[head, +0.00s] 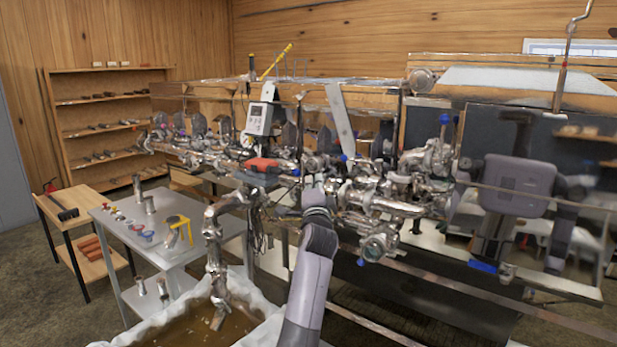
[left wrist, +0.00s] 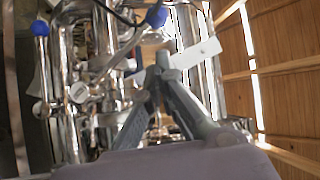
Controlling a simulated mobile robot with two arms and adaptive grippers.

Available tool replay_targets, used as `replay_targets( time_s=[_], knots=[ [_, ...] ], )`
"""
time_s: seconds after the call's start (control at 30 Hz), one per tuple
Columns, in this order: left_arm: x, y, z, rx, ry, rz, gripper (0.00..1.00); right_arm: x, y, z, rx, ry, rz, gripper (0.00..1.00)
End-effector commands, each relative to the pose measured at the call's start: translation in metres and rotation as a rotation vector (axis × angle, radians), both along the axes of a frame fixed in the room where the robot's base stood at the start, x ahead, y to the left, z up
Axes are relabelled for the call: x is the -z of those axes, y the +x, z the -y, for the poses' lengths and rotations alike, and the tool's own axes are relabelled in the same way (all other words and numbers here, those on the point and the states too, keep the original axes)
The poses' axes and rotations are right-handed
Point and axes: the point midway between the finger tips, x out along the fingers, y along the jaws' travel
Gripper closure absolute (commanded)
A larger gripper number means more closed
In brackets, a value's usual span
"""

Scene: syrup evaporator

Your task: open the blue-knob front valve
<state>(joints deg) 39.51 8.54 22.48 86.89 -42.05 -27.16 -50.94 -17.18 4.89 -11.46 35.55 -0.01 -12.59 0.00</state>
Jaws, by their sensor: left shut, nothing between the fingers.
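Several blue knobs sit on the steel piping in the head view. One blue knob (head: 360,262) hangs low under the front valve body (head: 378,243); others are at the mid-left (head: 295,172), the middle (head: 343,157) and the upper right (head: 445,118). I cannot tell for sure which is the task's knob. My left gripper (head: 318,190) is in front of the piping; its fingertips are hard to make out there. In the left wrist view my left gripper (left wrist: 160,65) is shut and empty, below a blue knob (left wrist: 156,15). Another blue knob (left wrist: 40,28) is at the left.
A cloth-lined basin of brown liquid (head: 190,328) stands below the outlet pipe. A metal cart (head: 135,235) with small tools is at the left. A shelf (head: 100,70) stands behind. The glossy evaporator side (head: 420,295) is at the right.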

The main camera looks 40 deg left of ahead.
Motion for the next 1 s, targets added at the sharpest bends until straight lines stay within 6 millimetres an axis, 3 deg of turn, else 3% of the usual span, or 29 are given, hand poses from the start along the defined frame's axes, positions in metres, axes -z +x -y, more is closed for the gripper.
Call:
replay_targets(
  time_s=[0.23, 0.63, 1.0],
  knots=[
    [-0.001, 0.001, -0.021, 0.002, 0.001, 0.001, 1.0, -0.01, 0.001, -0.003, 0.002, 0.004, 0.001, 0.6],
    [0.0, 0.001, -0.023, 0.002, -0.001, 0.001, 1.0, -0.01, 0.001, -0.01, 0.004, 0.012, 0.001, 0.6],
    [0.0, 0.001, -0.029, 0.02, -0.059, 0.006, 1.0, -0.025, 0.0, -0.004, 0.002, 0.004, 0.0, 0.6]
  ],
)
